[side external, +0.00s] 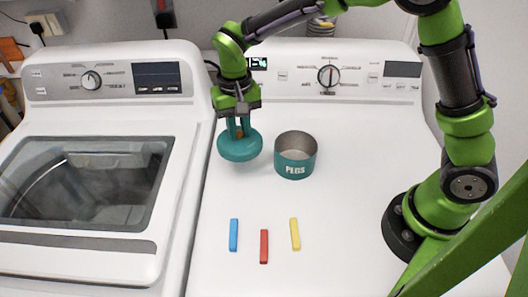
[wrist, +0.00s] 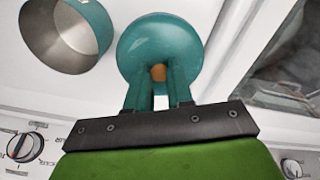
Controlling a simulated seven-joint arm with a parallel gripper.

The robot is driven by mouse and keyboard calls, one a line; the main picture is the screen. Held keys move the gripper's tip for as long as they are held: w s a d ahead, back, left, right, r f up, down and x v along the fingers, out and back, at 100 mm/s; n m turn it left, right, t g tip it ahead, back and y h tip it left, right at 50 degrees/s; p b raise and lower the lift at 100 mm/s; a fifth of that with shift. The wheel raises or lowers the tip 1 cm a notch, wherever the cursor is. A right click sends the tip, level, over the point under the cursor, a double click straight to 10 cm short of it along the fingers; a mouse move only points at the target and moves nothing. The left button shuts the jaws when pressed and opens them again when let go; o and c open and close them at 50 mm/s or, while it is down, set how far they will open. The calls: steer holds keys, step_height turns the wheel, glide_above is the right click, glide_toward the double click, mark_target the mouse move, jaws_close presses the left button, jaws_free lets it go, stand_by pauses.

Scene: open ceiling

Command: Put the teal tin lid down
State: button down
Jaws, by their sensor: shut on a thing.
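The teal tin lid (side external: 239,149) is a round, domed disc with a small orange-brown knob. My gripper (side external: 240,130) is shut on the knob and holds the lid at the left of the white dryer top. The lid also shows in the wrist view (wrist: 160,40), with the knob (wrist: 158,72) between the teal fingers of my gripper (wrist: 159,75). I cannot tell whether the lid's underside touches the surface. The teal tin (side external: 296,157) stands open and upright just right of the lid, with lettering on its front. The tin also shows in the wrist view (wrist: 70,30).
A blue stick (side external: 233,235), a red stick (side external: 264,246) and a yellow stick (side external: 295,234) lie nearer the front. The dryer's control panel (side external: 330,75) rises behind. A washer (side external: 90,180) stands to the left. The white top right of the tin is clear.

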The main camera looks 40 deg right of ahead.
steer(key=shift+w+a+r, duration=0.1)
steer(key=shift+w+r, duration=0.2)
steer(key=shift+w, duration=0.15)
steer(key=shift+w+f, duration=0.15)
steer(key=shift+f, duration=0.05)
step_height(320, 180, down, 9)
steer(key=shift+f, duration=0.1)
steer(key=shift+f, duration=0.2)
steer(key=c, duration=1)
jaws_free()
